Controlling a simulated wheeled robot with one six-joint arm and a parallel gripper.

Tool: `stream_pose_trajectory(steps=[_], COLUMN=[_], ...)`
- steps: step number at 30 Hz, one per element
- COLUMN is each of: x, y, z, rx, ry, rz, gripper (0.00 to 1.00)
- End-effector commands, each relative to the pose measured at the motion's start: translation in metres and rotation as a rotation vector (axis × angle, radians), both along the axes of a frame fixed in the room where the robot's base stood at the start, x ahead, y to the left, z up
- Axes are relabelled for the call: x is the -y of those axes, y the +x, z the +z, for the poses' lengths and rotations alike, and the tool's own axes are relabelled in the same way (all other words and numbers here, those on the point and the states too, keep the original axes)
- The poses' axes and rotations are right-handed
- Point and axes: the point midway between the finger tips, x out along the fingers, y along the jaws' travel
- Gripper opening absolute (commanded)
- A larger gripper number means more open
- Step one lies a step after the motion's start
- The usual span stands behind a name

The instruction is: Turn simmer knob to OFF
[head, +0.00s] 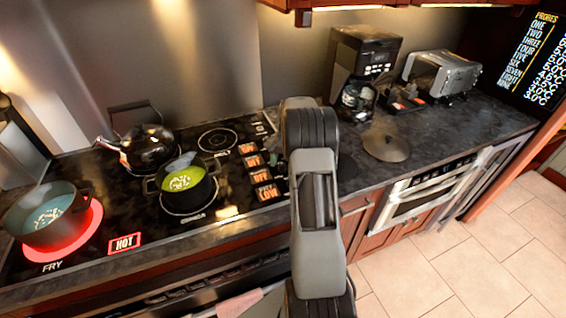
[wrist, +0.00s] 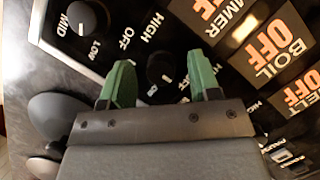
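My gripper (wrist: 160,82) is open in the wrist view, with its two green fingers apart. A black knob (wrist: 161,68) sits between the fingers, in line with the display (wrist: 222,15) reading "...MMER" and OFF. A short white mark on the knob points toward the bottom of the picture. OFF and HIGH labels show above it, and a partly covered label shows below. I see gaps beside the knob; I cannot tell whether its base touches my gripper. In the head view my arm hides the gripper and most knobs. The displays there (head: 262,177) show OFF, with LOW nearest the front.
Another knob (wrist: 88,18) with MID and LOW labels stands at upper left. A green-filled pot (head: 183,180), a kettle (head: 150,148) and another pot (head: 45,213) on the glowing FRY burner stand left. A lid (head: 385,142) and coffee maker (head: 365,60) are right.

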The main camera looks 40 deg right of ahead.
Motion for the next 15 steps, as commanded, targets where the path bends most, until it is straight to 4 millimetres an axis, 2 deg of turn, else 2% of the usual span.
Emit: stream_pose_trajectory(steps=[8, 11, 15], x=[0.001, 0.004, 0.013], y=[0.001, 0.003, 0.008], z=[0.002, 0.010, 0.033], rx=[0.002, 0.003, 0.005], ry=[-0.001, -0.002, -0.003], rz=[-0.002, -0.002, -0.002], gripper=[0.56, 0.56, 0.56])
